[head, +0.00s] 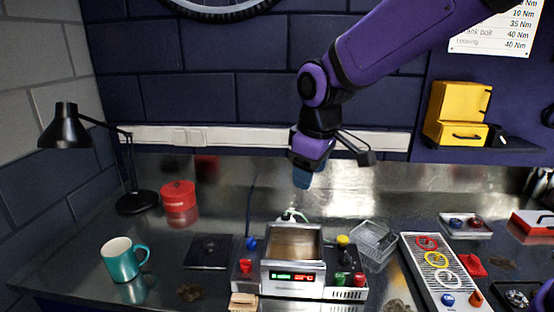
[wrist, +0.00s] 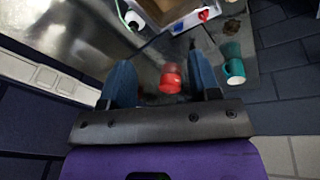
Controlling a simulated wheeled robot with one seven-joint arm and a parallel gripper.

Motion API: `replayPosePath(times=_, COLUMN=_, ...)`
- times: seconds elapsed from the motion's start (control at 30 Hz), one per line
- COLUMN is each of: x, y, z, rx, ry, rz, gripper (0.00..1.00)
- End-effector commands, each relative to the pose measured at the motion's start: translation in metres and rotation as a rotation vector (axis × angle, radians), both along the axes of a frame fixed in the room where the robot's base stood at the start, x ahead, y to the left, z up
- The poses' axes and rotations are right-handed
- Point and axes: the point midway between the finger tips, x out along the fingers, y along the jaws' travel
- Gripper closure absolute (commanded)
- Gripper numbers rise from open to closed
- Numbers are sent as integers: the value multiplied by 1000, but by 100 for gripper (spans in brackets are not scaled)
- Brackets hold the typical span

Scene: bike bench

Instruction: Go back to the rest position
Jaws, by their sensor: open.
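My gripper (head: 302,180) hangs above the back of the metal bench in the head view, joined to my purple arm. In the wrist view its two blue fingers (wrist: 163,78) stand wide apart with nothing held between them. The red canister (wrist: 172,79) shows in the gap between the fingers, but it stands on the bench well below and apart from them. The same red canister (head: 179,203) is at the left rear of the bench in the head view. The gripper is clear of all objects.
A metal bath (head: 294,279) with red and green displays stands front centre. A teal mug (head: 122,261) and black lamp (head: 66,128) are left. The wall is close behind.

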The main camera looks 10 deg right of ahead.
Motion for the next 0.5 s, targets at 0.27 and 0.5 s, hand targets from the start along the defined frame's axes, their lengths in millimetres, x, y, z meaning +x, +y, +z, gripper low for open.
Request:
replayPosePath(times=0.27, x=-27, y=-27, z=22, rx=34, ry=-40, rz=-125, gripper=44)
replayPosePath(times=0.5, x=-86, y=-71, z=48, rx=108, ry=-108, rz=-369, gripper=44)
